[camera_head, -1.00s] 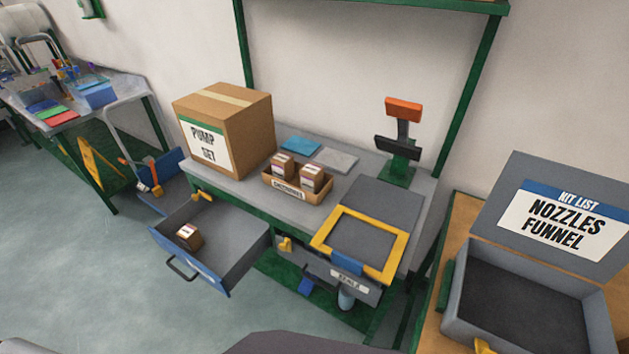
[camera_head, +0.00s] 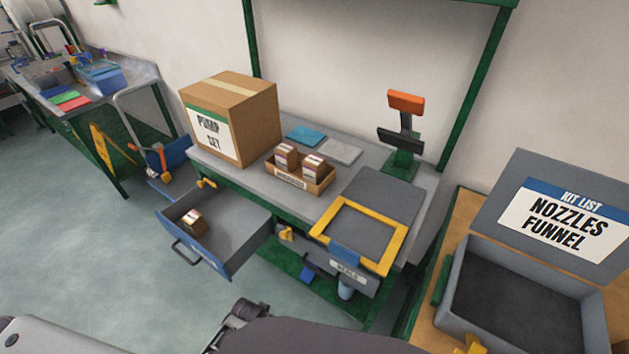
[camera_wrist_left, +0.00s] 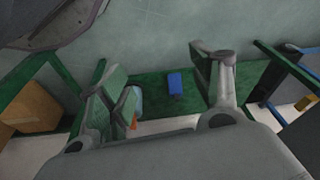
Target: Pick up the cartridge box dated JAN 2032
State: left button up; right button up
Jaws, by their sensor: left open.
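Two small brown cartridge boxes, one on the left (camera_head: 286,157) and one on the right (camera_head: 313,168), stand in a labelled cardboard tray (camera_head: 292,184) on the grey workbench. A third small brown box (camera_head: 193,221) sits in the open blue drawer (camera_head: 240,245). The date print on all three is too small to read. My left arm shows along the bottom left of the head view. In the left wrist view my left gripper (camera_wrist_left: 165,72) is open and empty, its fingers spread above the floor area and green frame. It is apart from the boxes. My right gripper is not seen.
A large "PUMP SET" carton (camera_head: 230,120) stands left of the tray. A yellow-framed scale (camera_head: 360,235) and an orange-topped display stand (camera_head: 405,120) are to the right. An open grey kit case (camera_head: 520,310) lies far right. The open drawer juts out from the bench.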

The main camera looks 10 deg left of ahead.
pick_arm(q)
jog(key=w+d+r+t+h, duration=0.15)
jog(key=w+r, duration=0.35)
jog(key=r, duration=0.6)
jog(key=w+d+r+t, duration=0.1)
jog(key=w+r+t, duration=0.1)
jog(key=w+r, duration=0.65)
jog(key=m+t+h+p, duration=0.1)
jog(key=m+t+h, duration=0.1)
jog(key=t+h, duration=0.3)
send_near(309, 169)
jog(key=shift+s+d+t+y, duration=0.45)
jog(key=shift+s+t+y, duration=0.2)
jog(key=shift+s+y, duration=0.1)
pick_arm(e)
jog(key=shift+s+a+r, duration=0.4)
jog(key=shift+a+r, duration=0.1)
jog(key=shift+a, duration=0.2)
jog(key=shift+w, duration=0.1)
pick_arm(q)
jog(key=shift+x, duration=4.35)
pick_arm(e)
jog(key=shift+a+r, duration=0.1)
